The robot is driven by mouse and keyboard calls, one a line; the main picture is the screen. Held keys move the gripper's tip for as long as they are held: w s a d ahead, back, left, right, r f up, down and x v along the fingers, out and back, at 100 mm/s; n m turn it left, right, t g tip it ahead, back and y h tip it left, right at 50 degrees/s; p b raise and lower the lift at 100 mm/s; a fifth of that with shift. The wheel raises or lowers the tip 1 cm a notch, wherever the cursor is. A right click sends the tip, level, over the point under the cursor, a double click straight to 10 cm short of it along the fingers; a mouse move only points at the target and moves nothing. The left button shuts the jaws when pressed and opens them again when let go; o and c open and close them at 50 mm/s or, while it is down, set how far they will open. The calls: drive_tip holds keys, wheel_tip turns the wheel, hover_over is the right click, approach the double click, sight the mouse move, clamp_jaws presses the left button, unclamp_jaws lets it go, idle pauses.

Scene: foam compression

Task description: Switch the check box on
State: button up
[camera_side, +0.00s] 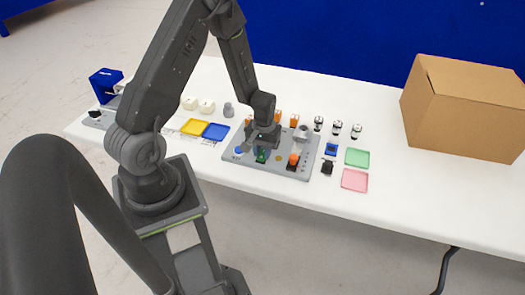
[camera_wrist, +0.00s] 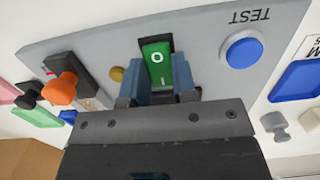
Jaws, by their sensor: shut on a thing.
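The check box is a flat grey panel (camera_side: 240,160) on the white table; its top also fills much of the wrist view (camera_wrist: 203,28). It carries a green rocker switch (camera_wrist: 155,62) in a black frame, with a white O mark facing up. The switch shows in the side view (camera_side: 262,156) just below my gripper. My gripper (camera_wrist: 158,92) is down at the panel, its two blue-grey fingers shut on the near part of the switch. The fingertips' exact contact is partly hidden. A blue round button (camera_wrist: 243,50) sits beside the word TEST.
On the panel's other side is an orange knob (camera_wrist: 61,89) on a black block. Yellow (camera_side: 194,127) and blue (camera_side: 215,131) trays lie left of the panel; green (camera_side: 357,158) and pink (camera_side: 354,179) trays lie right. A cardboard box (camera_side: 470,110) stands far right.

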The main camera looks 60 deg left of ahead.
idle(0.3)
drive_tip(key=o, duration=0.9)
drive_tip(key=r, duration=0.9)
drive_tip(key=w+a+r, duration=0.1)
drive_tip(key=r, duration=0.3)
drive_tip(key=shift+r, duration=0.4)
